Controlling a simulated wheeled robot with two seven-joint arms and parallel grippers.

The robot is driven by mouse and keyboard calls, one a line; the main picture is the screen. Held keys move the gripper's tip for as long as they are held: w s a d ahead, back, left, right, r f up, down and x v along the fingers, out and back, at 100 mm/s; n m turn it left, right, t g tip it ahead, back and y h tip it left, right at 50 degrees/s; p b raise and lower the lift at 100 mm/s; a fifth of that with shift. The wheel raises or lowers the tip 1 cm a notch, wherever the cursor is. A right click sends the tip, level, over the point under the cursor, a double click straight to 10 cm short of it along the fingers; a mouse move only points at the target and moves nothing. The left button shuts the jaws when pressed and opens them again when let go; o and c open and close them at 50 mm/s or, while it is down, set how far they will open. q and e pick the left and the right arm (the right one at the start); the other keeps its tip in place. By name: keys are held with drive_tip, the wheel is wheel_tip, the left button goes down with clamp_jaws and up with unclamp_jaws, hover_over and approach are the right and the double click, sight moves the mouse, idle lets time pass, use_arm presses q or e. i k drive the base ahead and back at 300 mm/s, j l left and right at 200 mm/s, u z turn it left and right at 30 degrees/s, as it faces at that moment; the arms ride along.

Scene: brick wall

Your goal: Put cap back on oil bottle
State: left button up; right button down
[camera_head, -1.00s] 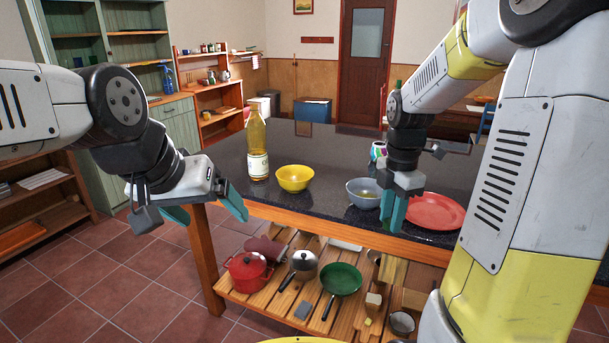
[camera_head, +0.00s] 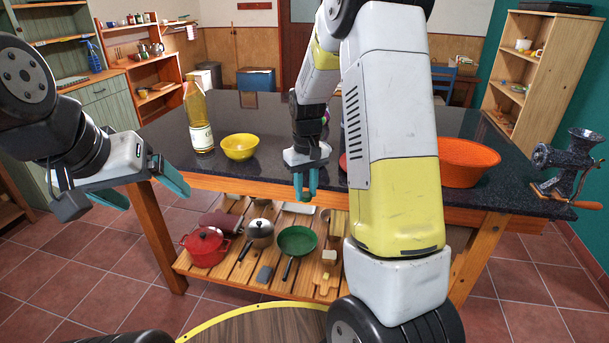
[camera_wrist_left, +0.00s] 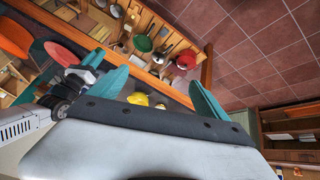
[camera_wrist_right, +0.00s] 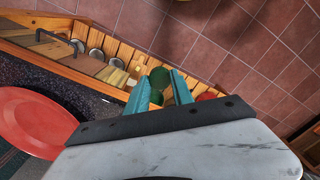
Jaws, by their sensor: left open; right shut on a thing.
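The oil bottle (camera_head: 200,125) is clear with yellow oil and a white label. It stands upright at the left end of the dark table, and I see no cap on its neck. My left gripper (camera_head: 146,192) is open and empty, in front of the table's left end and lower left of the bottle; its spread fingers show in the left wrist view (camera_wrist_left: 158,88). My right gripper (camera_head: 305,190) points down at the table's front edge, right of the bottle.
A yellow bowl (camera_head: 240,146) stands just right of the bottle. An orange bowl (camera_head: 466,160) and a metal grinder (camera_head: 570,160) are at the right end. A red plate (camera_wrist_right: 35,120) lies by my right gripper. Pots and a green pan (camera_head: 297,240) fill the lower shelf.

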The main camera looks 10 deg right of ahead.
sight(195, 102)
drive_tip(key=j+z, duration=0.2)
drive_tip(key=z, duration=0.15)
drive_tip(key=i+j+z, duration=0.1)
drive_tip(key=j+z, duration=0.35)
drive_tip(key=z, duration=0.25)
drive_tip(key=j+z, duration=0.1)
drive_tip(key=j, duration=0.4)
drive_tip(key=k+j+z, duration=0.1)
drive_tip(key=j, duration=0.45)
drive_tip(key=j+z, duration=0.1)
drive_tip(key=j, duration=0.4)
drive_tip(key=k+j+z, duration=0.1)
drive_tip(key=j, duration=0.4)
drive_tip(key=k, duration=0.05)
